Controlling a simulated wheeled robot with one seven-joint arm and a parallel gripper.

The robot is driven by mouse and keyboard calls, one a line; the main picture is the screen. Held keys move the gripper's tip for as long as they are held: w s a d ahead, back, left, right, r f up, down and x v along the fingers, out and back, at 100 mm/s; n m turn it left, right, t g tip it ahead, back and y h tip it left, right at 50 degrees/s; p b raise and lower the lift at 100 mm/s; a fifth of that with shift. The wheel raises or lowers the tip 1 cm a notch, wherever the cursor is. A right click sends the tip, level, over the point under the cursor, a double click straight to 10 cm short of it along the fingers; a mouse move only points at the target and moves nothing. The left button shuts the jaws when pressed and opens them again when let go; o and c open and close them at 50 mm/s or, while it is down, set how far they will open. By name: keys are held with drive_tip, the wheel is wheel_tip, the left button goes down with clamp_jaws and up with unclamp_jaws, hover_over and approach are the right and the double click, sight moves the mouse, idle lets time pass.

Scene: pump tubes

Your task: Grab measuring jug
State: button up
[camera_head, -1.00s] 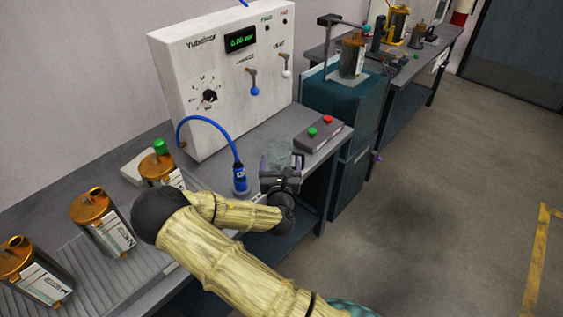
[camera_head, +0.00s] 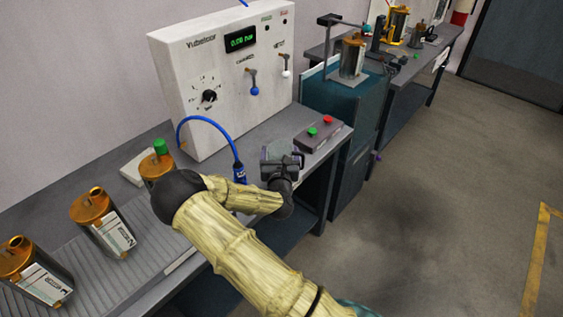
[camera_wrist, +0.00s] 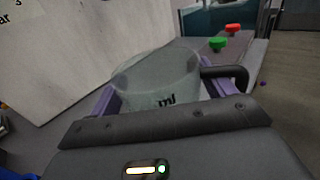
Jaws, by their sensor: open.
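My gripper (camera_wrist: 160,100) is open, with one purple finger on each side of the jug. I cannot tell whether the fingers touch it. In the head view my gripper (camera_head: 281,158) is over the bench near its front edge and hides most of the jug (camera_head: 280,150).
A blue hose (camera_head: 215,128) hangs left of my gripper. A button box (camera_head: 319,133) with green and red buttons is to the right. Several orange-topped pumps (camera_head: 103,220) stand at the left.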

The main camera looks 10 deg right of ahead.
drive_tip(key=shift+c, duration=0.2)
drive_tip(key=c, duration=0.7)
wheel_tip(320, 180, up, 10)
drive_tip(key=p, duration=0.1)
idle(0.5)
